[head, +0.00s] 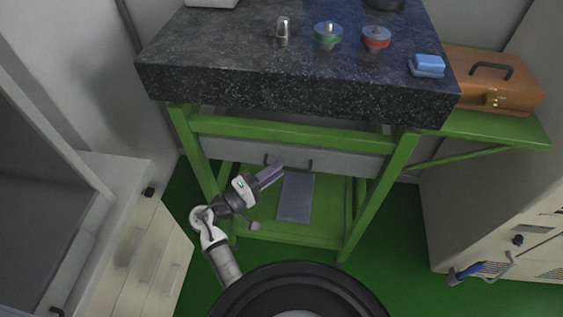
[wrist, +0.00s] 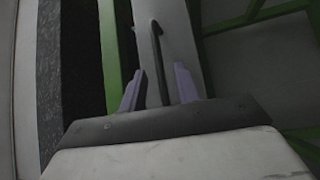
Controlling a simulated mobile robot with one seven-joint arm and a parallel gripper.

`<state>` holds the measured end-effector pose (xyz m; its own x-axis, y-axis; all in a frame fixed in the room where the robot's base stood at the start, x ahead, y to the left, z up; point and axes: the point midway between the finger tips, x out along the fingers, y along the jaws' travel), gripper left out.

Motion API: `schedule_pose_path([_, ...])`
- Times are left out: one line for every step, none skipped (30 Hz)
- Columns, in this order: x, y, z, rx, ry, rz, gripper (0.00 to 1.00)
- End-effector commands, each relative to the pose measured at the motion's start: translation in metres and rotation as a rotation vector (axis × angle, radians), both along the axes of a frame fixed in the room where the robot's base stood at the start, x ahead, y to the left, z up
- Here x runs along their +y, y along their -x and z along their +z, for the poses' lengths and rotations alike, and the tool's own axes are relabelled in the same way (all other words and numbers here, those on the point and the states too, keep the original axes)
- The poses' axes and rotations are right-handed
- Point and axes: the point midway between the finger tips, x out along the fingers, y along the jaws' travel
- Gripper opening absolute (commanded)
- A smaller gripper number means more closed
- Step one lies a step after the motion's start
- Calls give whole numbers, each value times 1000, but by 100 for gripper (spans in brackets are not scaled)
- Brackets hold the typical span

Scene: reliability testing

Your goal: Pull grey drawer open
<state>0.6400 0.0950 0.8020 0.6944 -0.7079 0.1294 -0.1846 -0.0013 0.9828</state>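The grey drawer (head: 345,164) sits under the dark stone top in a green frame and looks closed. Its dark bar handle (head: 311,166) is on the front, partly hidden by my gripper (head: 270,175) in the head view. In the wrist view the drawer front (wrist: 176,30) is a pale strip, with the handle (wrist: 157,50) running up from between the two purple fingers. My gripper (wrist: 159,86) has its fingers apart, one on each side of the handle in the picture. I cannot tell whether either finger touches it.
The stone worktop (head: 250,75) overhangs the drawer. Green legs (head: 375,195) flank it. A lower green shelf holds a grey flat item (head: 296,197). Cabinets stand left (head: 145,260) and right (head: 500,200). Green floor lies open in front of the bench.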

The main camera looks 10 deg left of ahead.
Motion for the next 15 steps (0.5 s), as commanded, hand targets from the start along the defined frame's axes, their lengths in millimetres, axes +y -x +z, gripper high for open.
schedule_pose_path([-6,-5,3,1,0,-2,32])
schedule_pose_path([-8,-8,4,0,1,-2,32])
schedule_pose_path([-11,-11,4,1,1,-1,32])
schedule_pose_path([-13,-13,4,0,0,-1,32])
schedule_pose_path([-15,-15,4,1,-1,-1,32])
schedule_pose_path([-17,-17,4,1,-1,0,32])
schedule_pose_path([-18,-18,4,1,-1,1,32])
schedule_pose_path([-19,-19,4,1,-1,1,32])
schedule_pose_path([-20,-20,3,1,-1,1,32])
schedule_pose_path([-20,-20,3,1,-1,1,32])
schedule_pose_path([-20,-20,3,1,-1,1,32])
schedule_pose_path([-20,-20,3,1,-1,1,32])
schedule_pose_path([-20,-20,3,1,-1,1,32])
schedule_pose_path([-20,-20,3,1,-1,1,32])
schedule_pose_path([-20,-20,3,1,-1,1,32])
